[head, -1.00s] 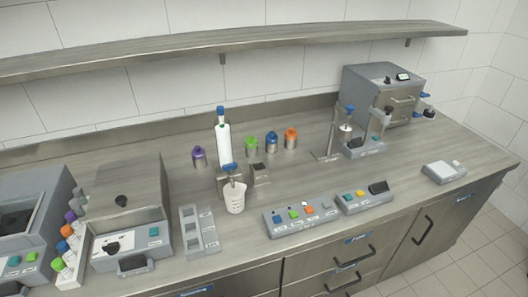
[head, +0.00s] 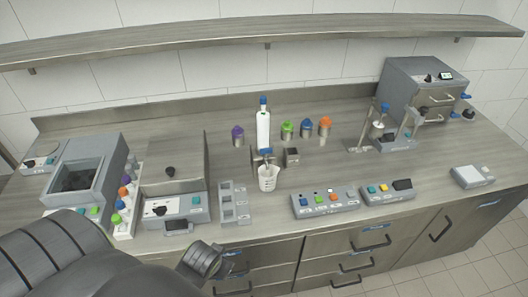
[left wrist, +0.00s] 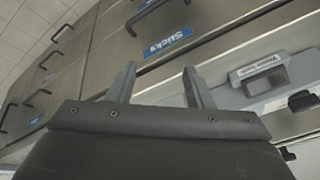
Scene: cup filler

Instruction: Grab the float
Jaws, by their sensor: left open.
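I cannot make out with certainty which thing is the float. A white measuring cup (head: 268,178) stands upright at the middle of the counter, under a small filler with a blue top (head: 266,152). A tall white bottle with a blue cap (head: 263,130) stands behind it. In the left wrist view my left gripper (left wrist: 160,84) is open and empty, in front of the drawer fronts (left wrist: 110,50). My right gripper is not in view.
Button panels (head: 325,202) (head: 388,192) lie right of the cup. A grey compartment rack (head: 234,203) and a lidded machine (head: 175,207) stand to its left. Purple, green, blue and orange capped jars (head: 306,129) stand behind. A shelf (head: 250,35) hangs above. The counter right of the jars is partly clear.

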